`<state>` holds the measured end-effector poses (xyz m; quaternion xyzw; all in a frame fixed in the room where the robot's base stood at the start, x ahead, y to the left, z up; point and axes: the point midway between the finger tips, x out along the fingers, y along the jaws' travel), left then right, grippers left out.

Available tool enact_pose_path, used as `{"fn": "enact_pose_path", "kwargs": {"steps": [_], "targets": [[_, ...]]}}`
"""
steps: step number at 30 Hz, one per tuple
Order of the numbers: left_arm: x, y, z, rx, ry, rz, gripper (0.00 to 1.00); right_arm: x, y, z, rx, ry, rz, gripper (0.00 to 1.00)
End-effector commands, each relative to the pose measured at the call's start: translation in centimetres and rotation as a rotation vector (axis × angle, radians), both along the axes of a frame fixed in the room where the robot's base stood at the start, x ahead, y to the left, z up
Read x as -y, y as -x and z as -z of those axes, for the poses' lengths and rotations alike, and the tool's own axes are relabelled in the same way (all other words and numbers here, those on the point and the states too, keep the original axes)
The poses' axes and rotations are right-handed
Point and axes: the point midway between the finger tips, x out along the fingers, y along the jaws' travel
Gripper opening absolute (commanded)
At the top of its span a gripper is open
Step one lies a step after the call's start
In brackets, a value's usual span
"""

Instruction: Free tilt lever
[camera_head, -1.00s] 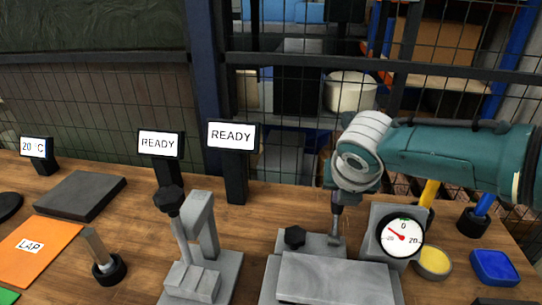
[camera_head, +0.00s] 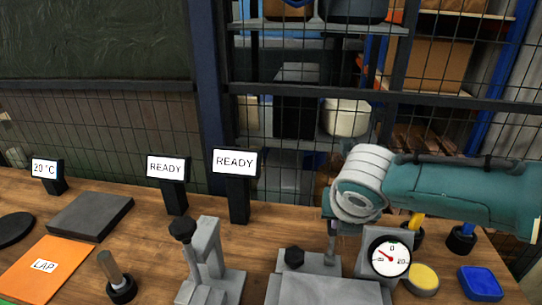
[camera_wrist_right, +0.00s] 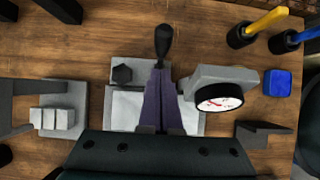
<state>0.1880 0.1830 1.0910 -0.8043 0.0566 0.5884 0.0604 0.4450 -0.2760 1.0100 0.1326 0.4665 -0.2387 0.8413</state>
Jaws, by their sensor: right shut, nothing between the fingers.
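A lever with a black oval grip (camera_wrist_right: 163,42) shows in the right wrist view, just beyond the tips of my right gripper (camera_wrist_right: 160,72). Whether the fingers touch it is unclear. In the head view my right gripper (camera_head: 332,245) points down over the back of a grey block fixture (camera_head: 330,292), with its wrist above. The gripper is shut and appears empty. In the head view the lever is hard to tell apart from the fingers. A black hexagonal knob (camera_head: 294,256) sits on the fixture left of the gripper. My left gripper is in neither current view.
A round dial gauge (camera_head: 389,256) stands close to the right of my gripper. A grey fixture with a black-knobbed arm (camera_head: 206,250) stands left. Several displays (camera_head: 235,162) stand behind. A yellow round pad (camera_head: 422,279) and blue pad (camera_head: 481,283) lie right.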

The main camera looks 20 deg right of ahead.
Motion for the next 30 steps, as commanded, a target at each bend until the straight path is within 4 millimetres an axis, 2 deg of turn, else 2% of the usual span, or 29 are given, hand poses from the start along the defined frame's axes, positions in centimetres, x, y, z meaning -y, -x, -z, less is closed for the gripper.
{"fn": "enact_pose_path", "kwargs": {"steps": [1, 3, 12, 30], "targets": [[0.0, 0.0, -1.1, 0.001, 0.0, 0.0, 0.5, -0.1, 0.3, -1.6, 0.002, 0.001, -0.003, 0.0], [0.0, -0.1, -1.8, 0.003, 0.001, 0.0, 0.5, -0.4, 0.6, -2.9, 0.002, 0.001, -0.003, 0.0], [0.0, -0.1, -2.8, 0.003, 0.0, 0.0, 0.5, -1.2, 1.7, -6.4, 0.002, -0.001, -0.001, 0.0], [-0.2, -0.1, -2.8, 0.003, -0.009, 0.007, 0.5, -1.3, 1.9, -6.9, 0.001, -0.001, 0.0, 0.0]]}}
